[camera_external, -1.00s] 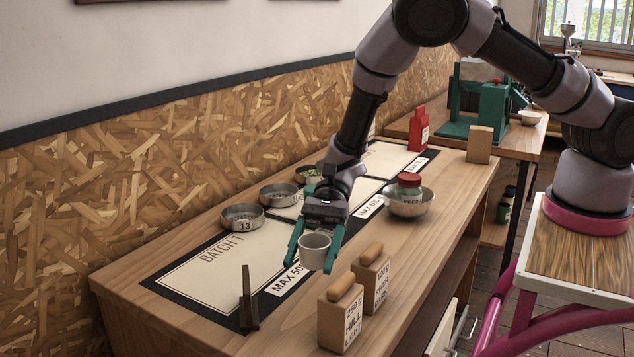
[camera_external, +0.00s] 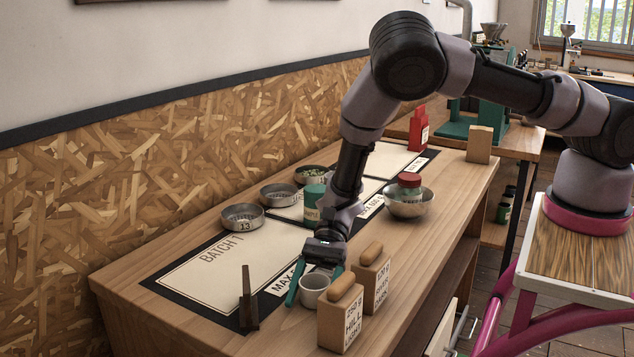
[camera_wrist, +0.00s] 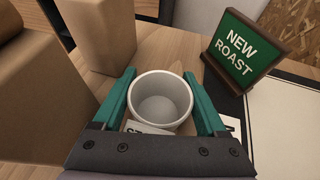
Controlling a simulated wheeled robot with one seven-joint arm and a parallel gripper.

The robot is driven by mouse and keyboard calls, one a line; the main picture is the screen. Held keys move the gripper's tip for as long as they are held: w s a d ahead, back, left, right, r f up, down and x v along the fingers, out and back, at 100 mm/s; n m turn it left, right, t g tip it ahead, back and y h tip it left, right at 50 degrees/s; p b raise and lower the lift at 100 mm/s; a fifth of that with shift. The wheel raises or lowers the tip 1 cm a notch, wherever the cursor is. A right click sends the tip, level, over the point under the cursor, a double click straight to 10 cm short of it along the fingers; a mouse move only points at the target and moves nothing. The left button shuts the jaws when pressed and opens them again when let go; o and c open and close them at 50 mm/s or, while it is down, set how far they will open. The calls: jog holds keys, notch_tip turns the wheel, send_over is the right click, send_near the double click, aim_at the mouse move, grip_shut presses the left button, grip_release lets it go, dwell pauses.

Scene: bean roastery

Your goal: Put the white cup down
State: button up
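My gripper (camera_wrist: 159,78) is shut on the cup. I cannot tell whether the cup's base touches the bench top or is slightly above it.
Two tan bags with wooden tops (camera_external: 341,322) (camera_external: 371,282) stand close to the right of the cup. A "New Roast" sign (camera_wrist: 244,52) stands near it on the mat. The mat's middle is clear.

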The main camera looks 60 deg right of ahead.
jog(key=o, duration=0.3)
jog(key=shift+r, duration=0.1)
